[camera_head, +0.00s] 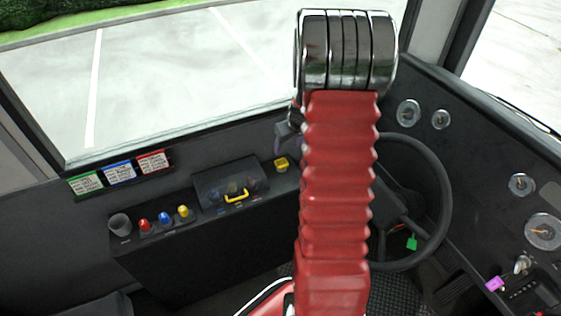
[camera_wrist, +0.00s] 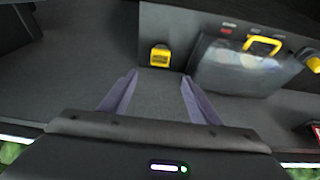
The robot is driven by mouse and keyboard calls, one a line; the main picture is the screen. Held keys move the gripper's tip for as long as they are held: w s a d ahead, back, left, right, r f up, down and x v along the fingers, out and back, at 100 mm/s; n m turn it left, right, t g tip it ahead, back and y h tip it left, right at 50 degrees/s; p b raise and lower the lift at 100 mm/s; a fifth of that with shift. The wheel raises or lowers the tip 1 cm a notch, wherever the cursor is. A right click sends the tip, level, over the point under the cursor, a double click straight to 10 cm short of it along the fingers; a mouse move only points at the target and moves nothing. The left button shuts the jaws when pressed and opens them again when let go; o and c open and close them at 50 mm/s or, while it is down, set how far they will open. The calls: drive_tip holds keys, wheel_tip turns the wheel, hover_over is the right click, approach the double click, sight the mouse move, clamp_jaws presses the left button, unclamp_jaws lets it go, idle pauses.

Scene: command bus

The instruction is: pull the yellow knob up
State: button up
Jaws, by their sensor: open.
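A square yellow knob (camera_head: 281,164) stands on the dark side console, right of a clear-lidded box. In the wrist view the square knob (camera_wrist: 160,56) lies just beyond the fingertips, roughly centred between them. A rounded yellow knob (camera_head: 183,211) stands left of the box, beside a blue and a red one; it also shows at the right edge of the wrist view (camera_wrist: 313,64). My gripper (camera_wrist: 159,78) is open and empty, its two purplish fingers apart. In the head view it is mostly hidden behind my red arm, near the square knob.
The clear lid (camera_head: 215,184) has a yellow handle (camera_head: 236,197) and is shut. A blue knob (camera_head: 164,217), a red knob (camera_head: 144,224) and a dark cup-like holder (camera_head: 120,224) stand farther left. The steering wheel (camera_head: 447,190) is right of my arm.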

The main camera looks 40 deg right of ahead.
sight(281, 162)
drive_tip(key=shift+x, duration=6.65)
drive_tip(key=shift+c, duration=0.7)
clamp_jaws()
